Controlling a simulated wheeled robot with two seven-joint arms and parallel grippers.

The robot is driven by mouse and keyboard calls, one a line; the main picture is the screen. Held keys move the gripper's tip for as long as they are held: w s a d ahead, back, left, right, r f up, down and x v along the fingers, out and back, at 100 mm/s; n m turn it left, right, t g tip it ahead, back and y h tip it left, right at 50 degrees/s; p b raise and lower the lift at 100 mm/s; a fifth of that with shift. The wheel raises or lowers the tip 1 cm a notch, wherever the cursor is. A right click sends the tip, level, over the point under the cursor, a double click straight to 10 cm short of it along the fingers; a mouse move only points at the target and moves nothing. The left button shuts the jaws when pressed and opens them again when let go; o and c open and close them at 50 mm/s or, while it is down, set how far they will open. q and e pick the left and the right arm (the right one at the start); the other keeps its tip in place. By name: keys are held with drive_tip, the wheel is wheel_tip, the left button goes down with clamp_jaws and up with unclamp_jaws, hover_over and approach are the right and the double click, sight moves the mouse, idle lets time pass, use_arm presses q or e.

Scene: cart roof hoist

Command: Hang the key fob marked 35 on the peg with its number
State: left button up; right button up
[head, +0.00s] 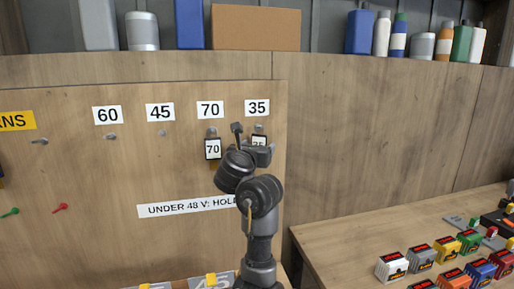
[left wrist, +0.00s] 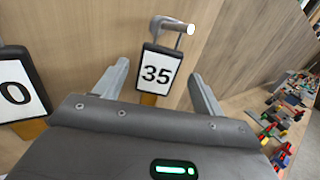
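The key fob marked 35 (head: 259,141) is a white tag in a black frame. It hangs upright at the metal peg (head: 257,128) under the 35 label (head: 257,107). In the left wrist view the fob (left wrist: 158,74) hangs just below the peg (left wrist: 174,25), its grey loop reaching up to the peg's wall end. My left gripper (left wrist: 158,82) is open, one finger on each side of the fob with gaps showing. In the head view my left gripper (head: 250,152) partly hides the fob. My right gripper is not in view.
A fob marked 70 (head: 213,148) hangs close by on the left, under the 70 label (head: 210,110). Pegs under 60 (head: 110,137) and 45 (head: 162,133) are bare. A bench (head: 350,235) at right holds several coloured blocks. Bottles and boxes stand on the shelf above.

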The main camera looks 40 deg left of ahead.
use_arm(q)
drive_tip(key=shift+s+r+p, duration=0.15)
drive_tip(key=shift+p, duration=0.2)
drive_tip(key=p+v, duration=0.9)
drive_tip(key=v, duration=0.1)
drive_tip(key=shift+s, duration=0.15)
drive_tip(key=shift+d, duration=0.15)
